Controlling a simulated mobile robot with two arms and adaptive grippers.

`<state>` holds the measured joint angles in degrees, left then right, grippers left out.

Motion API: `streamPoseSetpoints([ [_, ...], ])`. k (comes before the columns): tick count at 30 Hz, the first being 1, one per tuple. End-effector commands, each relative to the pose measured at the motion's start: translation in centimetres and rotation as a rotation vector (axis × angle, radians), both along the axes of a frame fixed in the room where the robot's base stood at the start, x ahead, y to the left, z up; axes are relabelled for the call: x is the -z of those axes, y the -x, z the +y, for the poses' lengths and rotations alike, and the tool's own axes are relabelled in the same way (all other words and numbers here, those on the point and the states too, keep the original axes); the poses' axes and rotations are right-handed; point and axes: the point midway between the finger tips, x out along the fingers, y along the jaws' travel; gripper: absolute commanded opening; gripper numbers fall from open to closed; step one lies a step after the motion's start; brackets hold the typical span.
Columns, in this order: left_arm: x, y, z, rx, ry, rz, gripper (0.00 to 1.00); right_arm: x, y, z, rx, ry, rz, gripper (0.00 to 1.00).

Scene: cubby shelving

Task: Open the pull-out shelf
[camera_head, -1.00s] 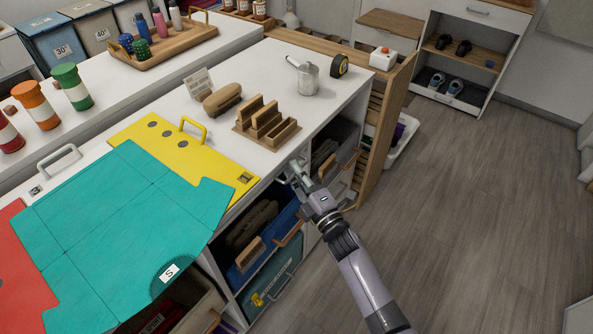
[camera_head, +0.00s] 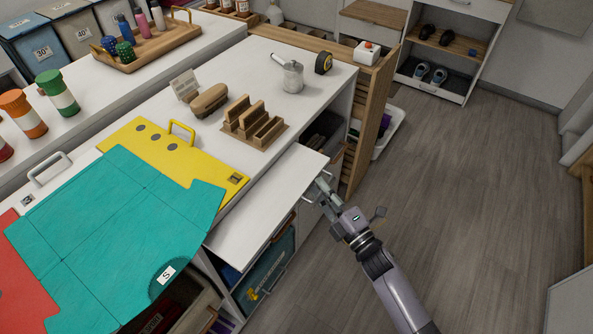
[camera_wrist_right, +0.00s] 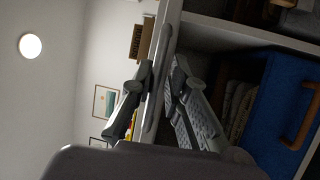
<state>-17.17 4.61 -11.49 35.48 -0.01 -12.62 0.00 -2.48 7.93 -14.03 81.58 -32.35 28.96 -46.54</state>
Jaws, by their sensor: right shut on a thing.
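The pull-out shelf (camera_head: 268,205) is a flat white board sticking out from under the white countertop, over the cubbies. My right gripper (camera_head: 318,186) is at its outer front edge, toward the right end. In the right wrist view, the two fingers of my right gripper (camera_wrist_right: 160,85) lie on either side of the pale front edge or bar of the pull-out shelf (camera_wrist_right: 163,75) and are shut on it. The exact contact is partly hidden in the head view. My left gripper is not in view.
A blue bin (camera_wrist_right: 275,115) sits in a cubby below. A tall wooden pull-out (camera_head: 370,125) stands open to the right. The floor (camera_head: 460,200) is clear.

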Motion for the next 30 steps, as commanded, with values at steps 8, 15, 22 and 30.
streamPoseSetpoints([
  [8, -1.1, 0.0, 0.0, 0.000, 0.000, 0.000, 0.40, -0.9, 5.5, -8.0, 0.001, -0.010, -0.013, 0.00],
  [15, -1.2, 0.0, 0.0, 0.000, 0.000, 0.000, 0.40, -0.9, 9.1, -13.0, 0.001, -0.011, -0.016, 0.00],
  [22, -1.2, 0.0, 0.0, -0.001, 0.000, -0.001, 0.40, -1.1, 10.9, -15.5, 0.000, -0.014, -0.019, 0.00],
  [30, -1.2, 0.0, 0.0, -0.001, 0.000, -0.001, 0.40, -1.2, 11.4, -16.3, 0.000, -0.016, -0.022, 0.00],
])
